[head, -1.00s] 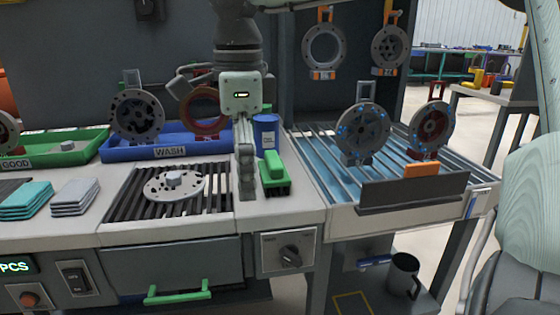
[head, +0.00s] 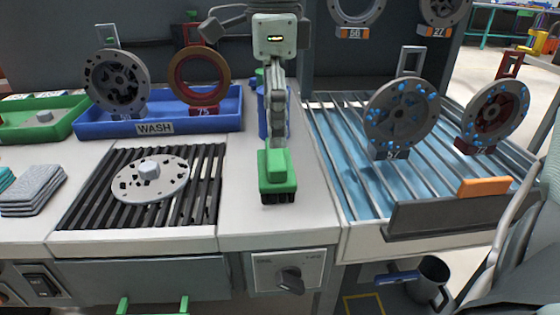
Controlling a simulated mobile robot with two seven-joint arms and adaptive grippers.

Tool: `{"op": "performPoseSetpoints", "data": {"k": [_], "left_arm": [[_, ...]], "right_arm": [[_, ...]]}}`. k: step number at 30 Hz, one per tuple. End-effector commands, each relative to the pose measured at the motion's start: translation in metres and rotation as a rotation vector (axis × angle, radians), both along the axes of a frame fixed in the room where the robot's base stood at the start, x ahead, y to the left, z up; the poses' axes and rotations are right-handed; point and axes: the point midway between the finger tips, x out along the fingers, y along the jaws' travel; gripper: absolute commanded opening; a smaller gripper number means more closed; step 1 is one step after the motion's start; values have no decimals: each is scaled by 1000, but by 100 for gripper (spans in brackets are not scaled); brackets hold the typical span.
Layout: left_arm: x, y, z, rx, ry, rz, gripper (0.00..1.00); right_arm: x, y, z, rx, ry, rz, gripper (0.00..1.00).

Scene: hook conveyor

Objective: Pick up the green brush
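The green brush (head: 277,181) with dark bristles stands on the pale counter between the black slatted grate and the blue slatted rack. My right gripper (head: 278,143) hangs from above, with its grey fingers pointing down directly behind or over the back end of the brush. The fingers are seen edge-on and their tips are hidden by the brush, so I cannot tell whether they are open or touch it. My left gripper is not in view.
A blue cup (head: 262,112) stands behind the fingers, partly hidden. A grey disc (head: 150,180) lies on the grate (head: 205,190). The blue WASH tray (head: 155,127) holds two upright discs. The blue rack (head: 335,165) holds wet discs. Counter in front of the brush is clear.

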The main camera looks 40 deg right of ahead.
Motion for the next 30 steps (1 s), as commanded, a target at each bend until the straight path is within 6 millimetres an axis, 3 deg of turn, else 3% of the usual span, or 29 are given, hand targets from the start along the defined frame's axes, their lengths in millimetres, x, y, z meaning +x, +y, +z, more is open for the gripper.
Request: {"op": "performPoseSetpoints", "data": {"k": [15, 24, 30], "left_arm": [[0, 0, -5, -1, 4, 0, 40], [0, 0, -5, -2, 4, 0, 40], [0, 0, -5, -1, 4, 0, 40]], "right_arm": [[-3, -1, -67, 1, 3, -1, 100], [-3, -1, -73, 0, -1, -2, 100], [-3, -1, -73, 1, -1, -2, 76]]}}
